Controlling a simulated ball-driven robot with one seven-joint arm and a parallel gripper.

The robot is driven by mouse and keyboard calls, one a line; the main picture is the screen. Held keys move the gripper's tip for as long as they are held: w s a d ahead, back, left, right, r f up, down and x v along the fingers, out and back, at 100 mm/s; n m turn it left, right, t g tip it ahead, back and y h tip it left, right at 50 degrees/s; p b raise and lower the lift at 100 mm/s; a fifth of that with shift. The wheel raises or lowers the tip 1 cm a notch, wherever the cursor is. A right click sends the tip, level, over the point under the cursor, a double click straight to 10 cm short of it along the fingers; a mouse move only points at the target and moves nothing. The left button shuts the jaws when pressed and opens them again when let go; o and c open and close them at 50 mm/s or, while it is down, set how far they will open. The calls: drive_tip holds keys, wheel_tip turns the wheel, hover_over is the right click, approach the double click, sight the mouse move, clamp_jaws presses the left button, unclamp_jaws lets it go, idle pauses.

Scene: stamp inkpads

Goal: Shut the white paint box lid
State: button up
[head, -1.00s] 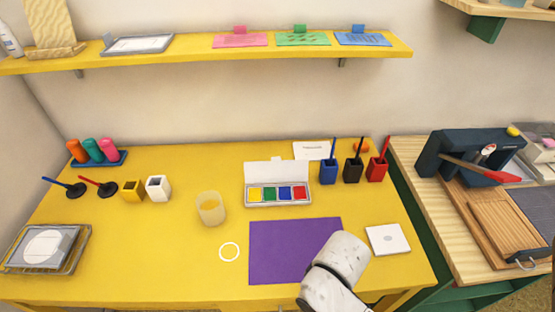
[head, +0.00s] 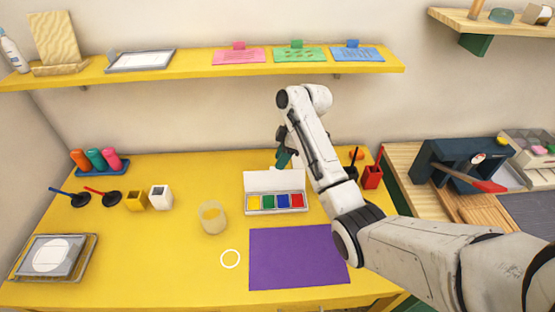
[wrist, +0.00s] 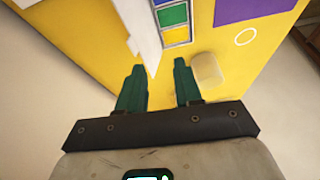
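The white paint box (head: 274,203) stands open on the yellow table, with yellow, green, blue and red paints in its tray. Its lid (head: 273,180) stands up at the back edge. In the wrist view the lid (wrist: 140,28) is seen edge-on beside the paints (wrist: 173,17). My gripper (head: 284,158) is behind the lid, slightly to its right, pointing down. In the wrist view its two green fingers (wrist: 160,75) are apart with nothing between them. The lid's near corner lies close to the left finger; I cannot tell whether they touch.
A purple mat (head: 298,257) lies in front of the box. A cream cup (head: 212,217) and a white ring (head: 230,259) are to the left. The shelf (head: 200,70) runs along the wall behind.

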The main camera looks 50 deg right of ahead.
drive_tip(key=d+r+n, duration=0.1)
drive_tip(key=d+r, duration=0.2)
drive_tip(key=d, duration=0.2)
drive_tip(key=p, duration=0.1)
hover_over(275, 179)
drive_tip(key=d, duration=0.2)
drive_tip(key=f, duration=0.9)
drive_tip(key=shift+w+a+f, duration=0.1)
drive_tip(key=shift+w+f, duration=0.1)
clamp_jaws()
idle(0.5)
